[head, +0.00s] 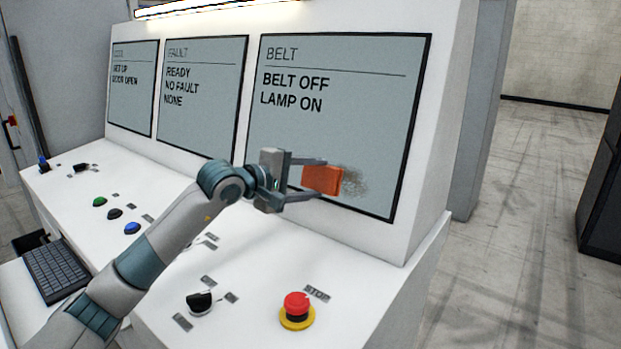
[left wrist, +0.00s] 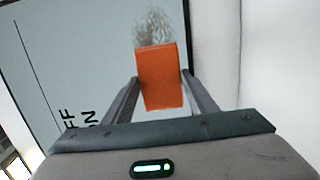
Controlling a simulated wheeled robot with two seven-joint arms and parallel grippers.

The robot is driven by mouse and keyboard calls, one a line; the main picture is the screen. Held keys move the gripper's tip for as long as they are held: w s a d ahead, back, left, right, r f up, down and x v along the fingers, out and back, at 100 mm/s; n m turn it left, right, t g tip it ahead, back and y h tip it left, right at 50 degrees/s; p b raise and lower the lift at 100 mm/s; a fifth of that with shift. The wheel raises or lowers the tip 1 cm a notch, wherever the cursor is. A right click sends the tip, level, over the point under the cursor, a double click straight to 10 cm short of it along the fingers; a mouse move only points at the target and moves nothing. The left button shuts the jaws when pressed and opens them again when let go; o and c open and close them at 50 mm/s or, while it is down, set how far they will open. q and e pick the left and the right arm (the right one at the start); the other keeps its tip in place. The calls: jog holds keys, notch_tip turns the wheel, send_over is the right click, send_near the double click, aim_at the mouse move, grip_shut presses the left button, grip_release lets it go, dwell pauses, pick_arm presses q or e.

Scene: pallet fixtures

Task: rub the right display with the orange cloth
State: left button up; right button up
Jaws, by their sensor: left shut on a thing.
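The right display (head: 345,115) reads BELT, BELT OFF, LAMP ON. It also fills much of the left wrist view (left wrist: 70,60). A dark speckled smudge (head: 352,183) lies on its lower right part, and it shows beyond the cloth in the left wrist view (left wrist: 153,25). My left gripper (head: 312,178) is shut on the orange cloth (head: 322,180), a folded block held between its fingers. In the left wrist view the cloth (left wrist: 160,76) overlaps the near edge of the smudge. I cannot tell whether it touches the screen. My right gripper is not in view.
Two more displays (head: 201,95) (head: 132,88) stand to the left. The sloped desk below carries a red stop button (head: 297,306), a black knob (head: 199,302) and several small buttons. A keyboard (head: 56,270) sits at the lower left. Open floor (head: 530,250) lies to the right.

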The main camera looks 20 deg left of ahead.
aim_at(331, 182)
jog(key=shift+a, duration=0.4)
pick_arm(q)
jog(key=shift+w+d+f, duration=0.15)
jog(key=shift+w+d, duration=0.05)
jog(key=shift+w, duration=0.25)
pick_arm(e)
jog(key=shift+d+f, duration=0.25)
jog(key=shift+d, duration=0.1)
pick_arm(q)
jog(key=shift+w+d+f+b, duration=0.1)
jog(key=shift+w+d+b, duration=0.05)
jog(key=shift+w+b, duration=0.35)
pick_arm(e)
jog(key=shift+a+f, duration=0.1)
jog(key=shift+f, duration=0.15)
pick_arm(q)
jog(key=shift+s+d, duration=0.1)
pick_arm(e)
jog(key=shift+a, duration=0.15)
pick_arm(q)
jog(key=shift+s+d+b, duration=0.15)
jog(key=shift+d+b, duration=0.2)
jog(key=shift+d, duration=0.1)
jog(key=shift+s+d+b, duration=0.25)
jog(key=shift+d, duration=0.3)
jog(key=shift+s+d+b, duration=0.25)
jog(key=shift+d, duration=0.4)
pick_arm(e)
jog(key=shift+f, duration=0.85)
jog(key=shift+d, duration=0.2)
